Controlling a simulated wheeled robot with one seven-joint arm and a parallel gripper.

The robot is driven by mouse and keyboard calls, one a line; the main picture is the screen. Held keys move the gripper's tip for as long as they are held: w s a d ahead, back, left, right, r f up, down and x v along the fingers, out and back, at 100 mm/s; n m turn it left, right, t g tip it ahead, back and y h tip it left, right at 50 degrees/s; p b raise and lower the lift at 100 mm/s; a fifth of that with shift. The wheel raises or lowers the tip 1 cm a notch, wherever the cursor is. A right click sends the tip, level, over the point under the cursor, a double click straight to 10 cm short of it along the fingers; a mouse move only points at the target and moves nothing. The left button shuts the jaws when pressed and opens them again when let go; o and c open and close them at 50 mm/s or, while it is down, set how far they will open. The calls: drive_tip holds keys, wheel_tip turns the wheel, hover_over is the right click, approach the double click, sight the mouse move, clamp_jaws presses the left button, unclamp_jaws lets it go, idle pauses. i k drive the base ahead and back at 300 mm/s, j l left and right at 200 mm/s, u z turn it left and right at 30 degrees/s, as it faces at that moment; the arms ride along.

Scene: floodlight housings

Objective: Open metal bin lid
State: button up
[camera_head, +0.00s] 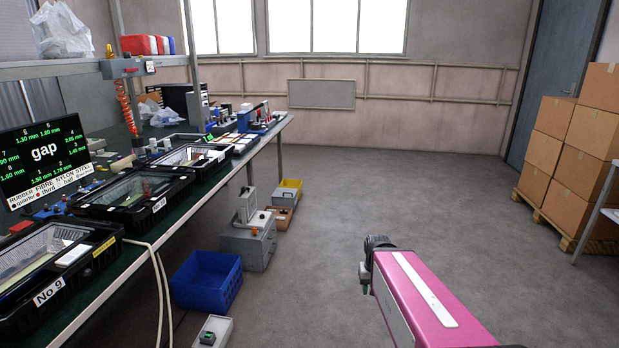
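A grey metal box (247,246) stands on the floor to the right of the workbench, left of the picture's middle. A lighter grey upright piece (246,206) rises from it or just behind it. I cannot tell whether this is a raised lid or a separate part. A small orange part shows on the box's front. No other clear metal bin is in view. A pink part of my arm (415,295) with a white stripe reaches in from the bottom right, with dark fittings at its far end. It is apart from the box in the picture. No gripper fingers show.
A blue crate (207,282) and a small grey switch box (213,332) are on the floor nearer me. The workbench (190,205) holds several black housings. Cardboard boxes (583,160) stand at right. The middle floor is clear.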

sight(285, 191)
drive_tip(key=i, duration=1.85)
drive_tip(key=i+u, duration=0.15)
drive_tip(key=i, duration=0.3)
drive_tip(key=i+l+u, duration=0.1)
drive_tip(key=i, duration=0.35)
drive_tip(key=i+l+u, duration=0.15)
drive_tip(key=i, duration=0.25)
drive_tip(key=i+l+u, duration=0.1)
drive_tip(key=i, duration=0.35)
drive_tip(key=i+l+u, duration=0.75)
drive_tip(key=i+j, duration=0.05)
